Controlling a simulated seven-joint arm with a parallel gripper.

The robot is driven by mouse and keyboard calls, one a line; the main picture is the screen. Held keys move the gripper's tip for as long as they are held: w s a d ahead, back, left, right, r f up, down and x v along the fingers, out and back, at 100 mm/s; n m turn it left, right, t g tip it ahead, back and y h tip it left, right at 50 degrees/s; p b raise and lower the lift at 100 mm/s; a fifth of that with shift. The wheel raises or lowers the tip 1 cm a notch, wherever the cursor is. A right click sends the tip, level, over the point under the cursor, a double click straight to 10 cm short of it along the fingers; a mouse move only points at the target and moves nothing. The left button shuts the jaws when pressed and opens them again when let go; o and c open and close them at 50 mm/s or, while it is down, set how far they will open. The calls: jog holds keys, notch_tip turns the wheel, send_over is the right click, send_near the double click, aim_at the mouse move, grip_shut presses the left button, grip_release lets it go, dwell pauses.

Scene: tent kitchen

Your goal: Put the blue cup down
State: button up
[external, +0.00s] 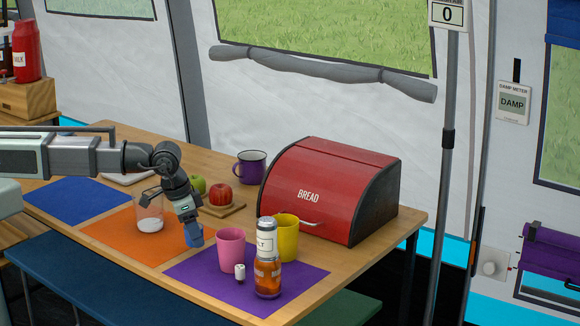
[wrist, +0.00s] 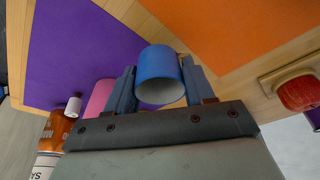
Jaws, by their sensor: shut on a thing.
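The blue cup (wrist: 158,70) is between the two fingers of my gripper (wrist: 160,84), which is shut on it. In the external view the cup (external: 194,232) is small and partly hidden by my gripper (external: 194,238). It shows at the right part of the orange mat (external: 110,232), near the strip of bare table beside the purple mat (external: 190,275). I cannot tell whether the cup touches the surface. In the wrist view the cup's open rim faces the gripper's palm.
A glass (external: 150,222) stands left of my gripper. Behind are a board with a red apple (external: 220,194), a purple mug (external: 250,168) and a bread box (external: 325,190).

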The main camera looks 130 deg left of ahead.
jog(key=shift+f, duration=1.25)
jog(key=shift+f, duration=0.1)
jog(key=o, duration=1)
jog(key=v, duration=1.2)
